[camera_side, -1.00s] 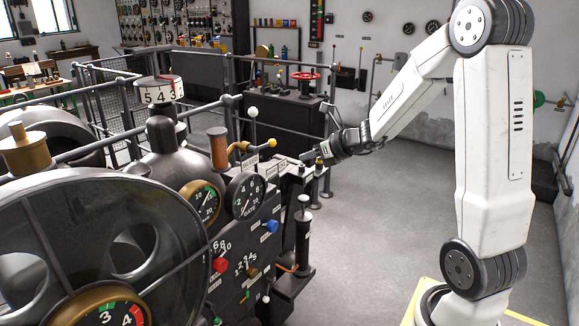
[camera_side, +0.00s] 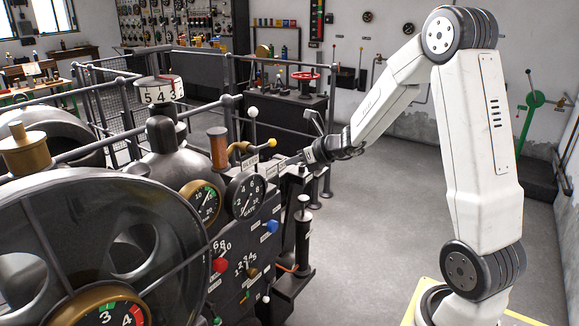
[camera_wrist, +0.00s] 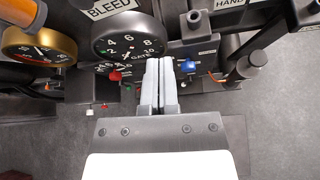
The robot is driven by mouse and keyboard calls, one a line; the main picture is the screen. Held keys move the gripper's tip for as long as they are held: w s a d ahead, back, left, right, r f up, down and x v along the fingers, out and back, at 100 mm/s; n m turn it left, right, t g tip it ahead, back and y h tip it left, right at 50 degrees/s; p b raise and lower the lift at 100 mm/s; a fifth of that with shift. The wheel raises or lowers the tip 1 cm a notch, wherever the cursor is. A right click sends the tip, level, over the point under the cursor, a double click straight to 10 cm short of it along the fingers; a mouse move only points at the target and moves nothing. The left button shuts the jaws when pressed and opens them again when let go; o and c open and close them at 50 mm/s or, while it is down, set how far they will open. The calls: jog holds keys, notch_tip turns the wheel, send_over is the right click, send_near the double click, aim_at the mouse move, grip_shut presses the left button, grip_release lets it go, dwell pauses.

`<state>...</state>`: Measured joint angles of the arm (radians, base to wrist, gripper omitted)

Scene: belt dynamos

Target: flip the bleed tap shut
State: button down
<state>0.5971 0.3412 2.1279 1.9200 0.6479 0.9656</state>
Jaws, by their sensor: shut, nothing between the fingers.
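The bleed tap (camera_side: 240,148) shows in the side view as a brass-yellow lever with a rounded yellow end, on top of the dark machine beside a brown upright cylinder. Its lever points right and slightly up. Below it is a white label plate (camera_side: 250,162). In the wrist view a BLEED label (camera_wrist: 112,9) shows at the top edge, but I cannot make out the tap there. My gripper (camera_side: 282,164) is shut and empty, just right of and below the tap's yellow end. In the wrist view my gripper's fingers (camera_wrist: 160,62) are together in front of the panel.
A black GATE dial (camera_wrist: 129,46) lies left of my fingers, with a blue knob (camera_wrist: 188,66) to the right and a red knob (camera_wrist: 115,75) to the left. A white-knobbed rod (camera_side: 252,112) stands behind the tap. Open floor (camera_side: 380,220) lies right of the machine.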

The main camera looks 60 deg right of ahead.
aim_at(264, 146)
jog(key=shift+w+d+r, duration=0.1)
jog(key=shift+w+r, duration=0.1)
jog(key=shift+w, duration=0.65)
jog(key=shift+w+r, duration=0.25)
jog(key=shift+w, duration=0.65)
jog(key=shift+w+d+r, duration=0.1)
jog(key=shift+w+r, duration=0.1)
jog(key=shift+w, duration=0.65)
